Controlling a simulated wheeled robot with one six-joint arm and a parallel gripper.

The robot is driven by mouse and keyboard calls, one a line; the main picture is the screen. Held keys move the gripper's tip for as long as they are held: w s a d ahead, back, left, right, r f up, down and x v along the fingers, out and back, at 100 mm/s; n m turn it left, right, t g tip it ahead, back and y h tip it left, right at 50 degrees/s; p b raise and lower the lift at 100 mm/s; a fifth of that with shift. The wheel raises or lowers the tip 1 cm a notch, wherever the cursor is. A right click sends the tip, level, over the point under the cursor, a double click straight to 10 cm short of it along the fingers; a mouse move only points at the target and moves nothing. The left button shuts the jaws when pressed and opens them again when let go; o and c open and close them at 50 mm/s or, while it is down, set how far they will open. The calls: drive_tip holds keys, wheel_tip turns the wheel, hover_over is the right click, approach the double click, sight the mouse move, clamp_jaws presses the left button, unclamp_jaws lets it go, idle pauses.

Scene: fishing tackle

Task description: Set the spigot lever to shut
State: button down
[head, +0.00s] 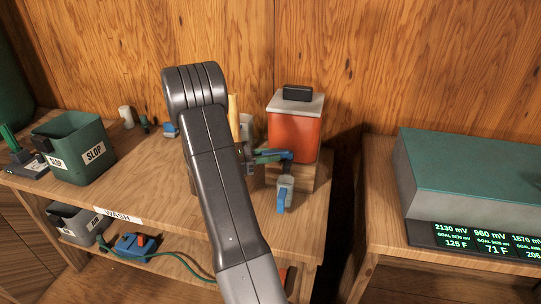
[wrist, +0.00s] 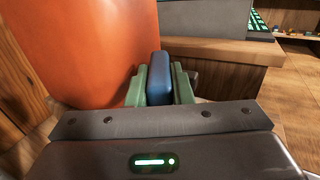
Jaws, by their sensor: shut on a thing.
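The blue spigot lever (wrist: 159,80) stands between the two green fingers of my gripper (wrist: 159,88) in the wrist view, and the fingers are shut on it. In the head view my gripper (head: 270,156) is at the front of the orange dispenser (head: 292,138), which has a grey lid and a black knob. The orange dispenser wall (wrist: 85,45) fills the left of the wrist view.
A small grey cup with a blue handle (head: 285,191) stands below the dispenser's front. A green SLOP bin (head: 75,148) is at the left of the bench. A grey-green instrument box with a display (head: 470,185) stands on the right table. A gap separates the tables.

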drive_tip(key=c, duration=1.3)
unclamp_jaws()
drive_tip(key=shift+a, duration=0.1)
drive_tip(key=a, duration=0.4)
drive_tip(key=s+a, duration=0.1)
drive_tip(key=a, duration=0.4)
drive_tip(key=s+a, duration=0.1)
drive_tip(key=a, duration=0.3)
drive_tip(key=shift+s+a+b, duration=0.25)
drive_tip(key=shift+b, duration=0.05)
drive_tip(key=d, duration=0.4)
drive_tip(key=w+d, duration=0.1)
drive_tip(key=d, duration=0.4)
drive_tip(key=w+d, duration=0.1)
drive_tip(key=d, duration=0.3)
drive_tip(key=shift+w+d+p, duration=0.25)
drive_tip(key=shift+d+p, duration=0.05)
drive_tip(key=shift+d, duration=0.05)
drive_tip(key=shift+a, duration=0.15)
